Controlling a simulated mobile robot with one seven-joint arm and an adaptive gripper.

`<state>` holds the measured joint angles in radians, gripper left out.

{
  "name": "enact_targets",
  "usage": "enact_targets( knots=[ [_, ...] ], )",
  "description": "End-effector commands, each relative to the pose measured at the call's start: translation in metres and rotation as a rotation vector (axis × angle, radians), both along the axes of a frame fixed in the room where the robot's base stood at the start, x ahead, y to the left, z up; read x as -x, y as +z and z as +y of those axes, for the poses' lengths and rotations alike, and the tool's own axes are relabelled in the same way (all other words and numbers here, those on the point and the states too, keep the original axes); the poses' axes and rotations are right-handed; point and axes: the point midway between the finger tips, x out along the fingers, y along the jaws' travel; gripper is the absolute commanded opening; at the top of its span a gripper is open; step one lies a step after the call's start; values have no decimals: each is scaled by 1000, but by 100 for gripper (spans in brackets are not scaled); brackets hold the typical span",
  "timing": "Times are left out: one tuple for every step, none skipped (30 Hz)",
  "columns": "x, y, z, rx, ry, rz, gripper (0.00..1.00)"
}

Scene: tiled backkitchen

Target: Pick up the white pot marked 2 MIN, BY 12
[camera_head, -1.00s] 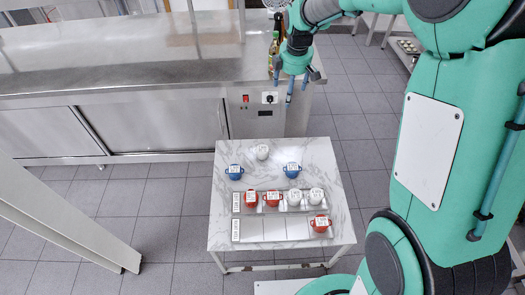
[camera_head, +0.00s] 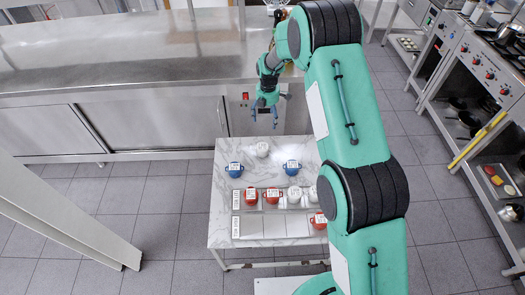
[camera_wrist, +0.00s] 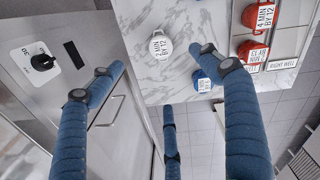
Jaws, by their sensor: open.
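A white pot (camera_head: 262,150) stands alone near the back edge of the marble table (camera_head: 222,205). In the wrist view the white pot (camera_wrist: 161,46) shows a lid label that seems to read 2 MIN, BY 12, turned sideways. My gripper (camera_head: 264,118) hangs above and behind the table, fingers down, near the counter front. Its blue fingers (camera_wrist: 150,85) are spread in the wrist view, open and empty, with the pot beyond them. Two more white pots, one (camera_head: 294,194) clear and one (camera_head: 313,194) partly behind my arm, stand in the front row; their labels are too small to read.
Two blue pots, left (camera_head: 234,170) and right (camera_head: 292,166), flank the white pot on the table. Red pots (camera_head: 251,194) stand in the tray row, with another red pot (camera_head: 319,219) in front. A steel counter (camera_head: 130,60) runs behind. A stove (camera_head: 490,70) stands at right.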

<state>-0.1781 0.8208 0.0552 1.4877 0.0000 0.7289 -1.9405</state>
Motion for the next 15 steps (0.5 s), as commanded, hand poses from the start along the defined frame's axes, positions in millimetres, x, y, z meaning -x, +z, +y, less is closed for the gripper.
enact_targets(
  knots=[
    [-2, -20, 3, 3, 34, 10, 78],
    [-3, -30, 5, 5, 55, 15, 78],
    [-5, -42, 8, 6, 82, 19, 78],
    [-7, -50, 9, 8, 102, 23, 78],
    [-7, -59, 11, 9, 120, 27, 78],
    [-9, -69, 13, 9, 143, 30, 78],
    [-9, -76, 14, 11, 159, 33, 78],
    [-9, -82, 15, 11, 173, 36, 78],
    [-10, -89, 16, 12, 190, 38, 78],
    [-10, -94, 17, 13, 201, 41, 78],
    [-10, -98, 18, 13, 210, 42, 78],
    [-11, -102, 19, 13, 220, 43, 78],
    [-11, -104, 19, 13, 227, 44, 78],
    [-11, -106, 19, 14, 231, 45, 78],
    [-11, -108, 20, 14, 235, 47, 78]
  ],
)
